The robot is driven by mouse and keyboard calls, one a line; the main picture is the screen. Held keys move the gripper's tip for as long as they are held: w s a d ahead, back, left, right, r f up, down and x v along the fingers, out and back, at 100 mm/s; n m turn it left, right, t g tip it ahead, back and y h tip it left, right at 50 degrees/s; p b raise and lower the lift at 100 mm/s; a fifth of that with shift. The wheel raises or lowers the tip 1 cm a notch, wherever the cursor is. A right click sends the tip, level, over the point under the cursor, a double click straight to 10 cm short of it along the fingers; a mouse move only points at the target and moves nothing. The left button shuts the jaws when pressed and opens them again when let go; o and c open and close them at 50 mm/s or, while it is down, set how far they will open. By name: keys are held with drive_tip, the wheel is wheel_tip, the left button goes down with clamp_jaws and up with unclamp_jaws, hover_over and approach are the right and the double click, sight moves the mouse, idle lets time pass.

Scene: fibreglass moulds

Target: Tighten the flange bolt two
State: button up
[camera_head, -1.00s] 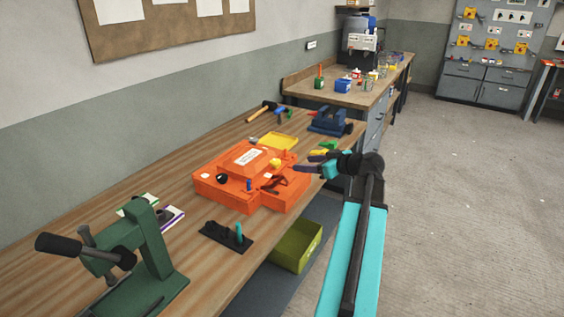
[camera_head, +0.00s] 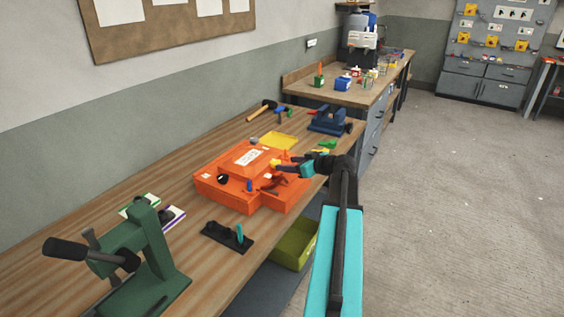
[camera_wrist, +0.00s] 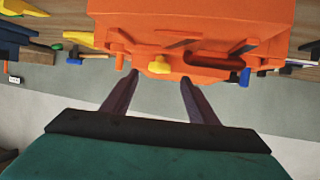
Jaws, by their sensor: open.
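The orange mould (camera_head: 215,195) sits on the workbench, and its side fills the top of the wrist view (camera_wrist: 205,20). It carries a yellow knob-like bolt (camera_wrist: 159,65), a blue one (camera_wrist: 245,76) and a black knob (camera_head: 222,179). I cannot tell by marking which is flange bolt two. The blue one also shows in the head view (camera_head: 249,186). My gripper (camera_wrist: 159,77) is open and empty, its fingers spread on either side of the yellow bolt's line, with the bolt just past the tips. In the head view my gripper (camera_head: 283,164) reaches the mould's right side.
A yellow tray (camera_head: 280,141) and a blue vise (camera_head: 328,120) stand behind the mould. A black holder (camera_head: 226,238) and a green press (camera_head: 150,250) are in front. An olive bin (camera_head: 296,246) sits below the bench edge. The floor at right is clear.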

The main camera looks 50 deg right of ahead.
sight(278, 163)
drive_tip(key=shift+p+x, duration=0.55)
drive_tip(key=shift+x, duration=1.85)
drive_tip(key=c, duration=1.1)
drive_tip(key=shift+o, duration=0.3)
drive_tip(key=shift+a+f+m+h+b, duration=0.1)
drive_tip(key=shift+a+m+h+b, duration=0.2)
drive_tip(key=shift+m+h+b, duration=0.7)
drive_tip(key=o, duration=1)
drive_tip(key=shift+o, duration=0.2)
